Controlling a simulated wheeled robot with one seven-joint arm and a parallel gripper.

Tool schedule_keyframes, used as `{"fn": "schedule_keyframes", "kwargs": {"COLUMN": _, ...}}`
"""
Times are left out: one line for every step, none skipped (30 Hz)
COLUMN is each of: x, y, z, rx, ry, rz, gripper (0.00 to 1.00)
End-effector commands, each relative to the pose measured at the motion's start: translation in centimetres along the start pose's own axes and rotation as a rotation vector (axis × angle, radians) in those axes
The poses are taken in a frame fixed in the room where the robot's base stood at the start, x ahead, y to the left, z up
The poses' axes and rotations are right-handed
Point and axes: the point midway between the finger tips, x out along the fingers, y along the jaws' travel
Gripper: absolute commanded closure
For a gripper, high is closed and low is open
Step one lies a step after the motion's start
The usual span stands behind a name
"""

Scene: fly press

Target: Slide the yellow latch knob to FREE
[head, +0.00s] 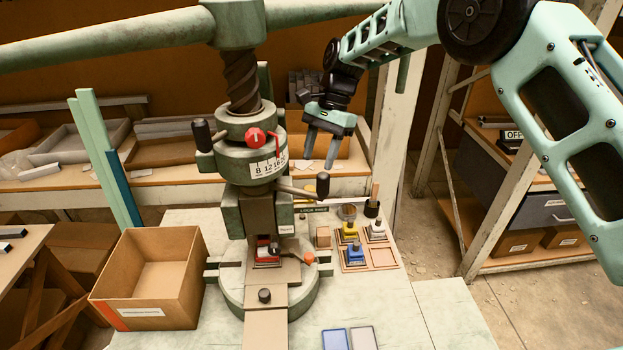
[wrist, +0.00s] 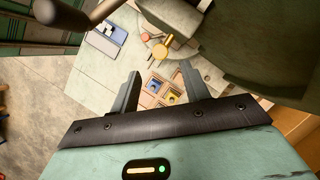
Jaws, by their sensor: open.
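A yellow round knob (wrist: 160,52) on a short stem shows beside the press in the wrist view, just beyond my fingertips in the picture. In the head view a small orange-looking knob (head: 308,258) sits at the right edge of the round press base; I cannot tell whether it is the same knob. A small dark plate with light lettering (head: 314,209) stands behind the base; I cannot read it surely. My gripper (head: 320,152) is open and empty, pointing down above the bench right of the press column. Its two fingers (wrist: 160,72) are apart in the wrist view.
The green fly press (head: 250,150) has a black-knobbed lever (head: 322,184) close below my gripper. A tray (head: 384,257) with several coloured stamps lies right of the base. A cardboard box (head: 190,290) stands left. Two pads (head: 362,338) lie at the front; the bench right of them is clear.

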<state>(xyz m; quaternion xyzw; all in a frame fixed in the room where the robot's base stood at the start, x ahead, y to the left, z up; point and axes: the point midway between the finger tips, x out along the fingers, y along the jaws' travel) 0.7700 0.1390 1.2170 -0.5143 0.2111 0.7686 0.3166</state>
Motion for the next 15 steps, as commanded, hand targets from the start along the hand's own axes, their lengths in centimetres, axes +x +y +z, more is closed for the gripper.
{"fn": "schedule_keyframes", "kwargs": {"x": 0.3, "y": -0.1, "z": 0.1, "rx": 0.004, "ry": -0.003, "rz": 0.003, "gripper": 0.54}}
{"fn": "schedule_keyframes", "kwargs": {"x": 0.5, "y": -0.1, "z": 0.1, "rx": 0.005, "ry": -0.003, "rz": 0.004, "gripper": 0.54}}
{"fn": "schedule_keyframes", "kwargs": {"x": 0.9, "y": -0.1, "z": 0.1, "rx": 0.005, "ry": -0.003, "rz": 0.004, "gripper": 0.54}}
{"fn": "schedule_keyframes", "kwargs": {"x": 1.3, "y": 0.0, "z": 0.1, "rx": 0.004, "ry": -0.004, "rz": 0.005, "gripper": 0.54}}
{"fn": "schedule_keyframes", "kwargs": {"x": 1.7, "y": 0.0, "z": 0.2, "rx": 0.004, "ry": -0.004, "rz": 0.005, "gripper": 0.54}}
{"fn": "schedule_keyframes", "kwargs": {"x": 2.3, "y": 0.0, "z": 0.2, "rx": 0.003, "ry": -0.004, "rz": 0.006, "gripper": 0.54}}
{"fn": "schedule_keyframes", "kwargs": {"x": 2.8, "y": 0.0, "z": 0.2, "rx": 0.003, "ry": -0.004, "rz": 0.006, "gripper": 0.54}}
{"fn": "schedule_keyframes", "kwargs": {"x": 3.3, "y": 0.0, "z": 0.2, "rx": 0.003, "ry": -0.004, "rz": 0.006, "gripper": 0.54}}
{"fn": "schedule_keyframes", "kwargs": {"x": 3.9, "y": 0.0, "z": 0.2, "rx": 0.003, "ry": -0.004, "rz": 0.005, "gripper": 0.54}}
{"fn": "schedule_keyframes", "kwargs": {"x": 4.4, "y": 0.0, "z": 0.2, "rx": 0.003, "ry": -0.004, "rz": 0.005, "gripper": 0.54}}
{"fn": "schedule_keyframes", "kwargs": {"x": 4.8, "y": 0.0, "z": 0.2, "rx": 0.004, "ry": -0.003, "rz": 0.005, "gripper": 0.54}}
{"fn": "schedule_keyframes", "kwargs": {"x": 5.3, "y": 0.0, "z": 0.2, "rx": 0.004, "ry": -0.004, "rz": 0.004, "gripper": 0.54}}
{"fn": "schedule_keyframes", "kwargs": {"x": 5.7, "y": 0.0, "z": 0.2, "rx": 0.003, "ry": -0.003, "rz": 0.004, "gripper": 0.54}}
{"fn": "schedule_keyframes", "kwargs": {"x": 6.1, "y": 0.0, "z": 0.1, "rx": 0.003, "ry": -0.003, "rz": 0.003, "gripper": 0.54}}
{"fn": "schedule_keyframes", "kwargs": {"x": 6.5, "y": 0.0, "z": 0.1, "rx": 0.003, "ry": -0.003, "rz": 0.003, "gripper": 0.54}}
